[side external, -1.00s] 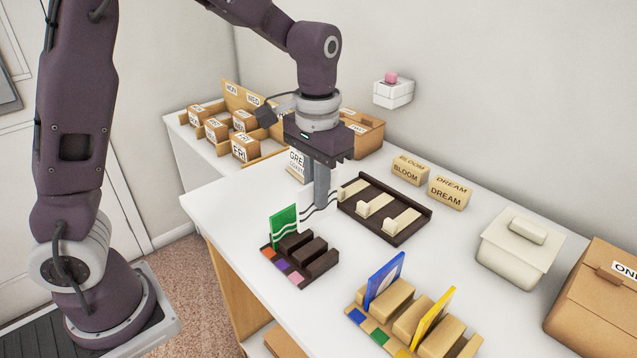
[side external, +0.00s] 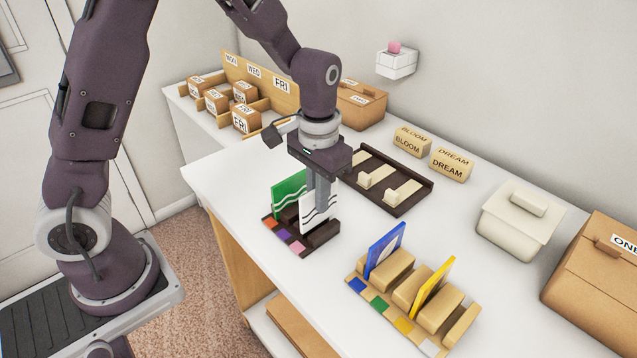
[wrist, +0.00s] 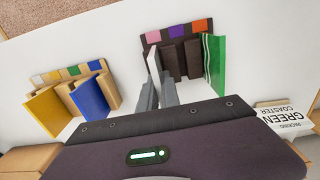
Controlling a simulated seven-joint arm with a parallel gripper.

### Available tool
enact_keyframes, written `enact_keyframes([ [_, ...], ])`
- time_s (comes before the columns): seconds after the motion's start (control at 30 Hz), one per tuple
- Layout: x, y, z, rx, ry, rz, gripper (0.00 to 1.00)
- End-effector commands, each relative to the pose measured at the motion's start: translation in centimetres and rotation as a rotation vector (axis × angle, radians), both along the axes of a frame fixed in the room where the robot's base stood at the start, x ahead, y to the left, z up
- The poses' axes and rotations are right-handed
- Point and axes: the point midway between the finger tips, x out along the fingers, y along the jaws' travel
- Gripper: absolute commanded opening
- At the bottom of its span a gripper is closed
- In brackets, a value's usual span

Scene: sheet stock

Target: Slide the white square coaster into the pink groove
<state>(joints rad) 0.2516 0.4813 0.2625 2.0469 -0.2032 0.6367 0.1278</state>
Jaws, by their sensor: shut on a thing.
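My gripper (side external: 319,190) is shut on the white coaster (side external: 312,215), which has dark wavy lines and is upright. The coaster is at the dark rack (side external: 322,235), beside the green coaster (side external: 287,195), which stands in the groove by the orange patch (side external: 271,224). The pink patch (side external: 298,248) is at the rack's near right end, with a purple patch (side external: 284,236) between. In the wrist view the white coaster (wrist: 154,62) shows nearly edge-on, roughly in line with the pink patch (wrist: 153,37). I cannot tell whether its lower edge is inside the groove.
A light wood rack (side external: 400,305) with blue (side external: 384,252) and yellow (side external: 434,287) coasters stands to the front right. A dark tray (side external: 412,205) with pale pieces lies behind my gripper. A lidded cream box (side external: 515,255) is at the right. The table between is clear.

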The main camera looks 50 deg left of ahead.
Motion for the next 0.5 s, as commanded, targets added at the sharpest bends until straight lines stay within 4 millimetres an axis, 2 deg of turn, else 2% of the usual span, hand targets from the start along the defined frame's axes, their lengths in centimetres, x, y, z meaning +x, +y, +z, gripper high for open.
enact_keyframes([
  [0.2, -0.02, 0.04, -1.08, 0.000, 0.001, 0.002, 0.00],
  [0.5, 0.01, 0.02, -1.17, 0.000, -0.001, 0.001, 0.00],
])
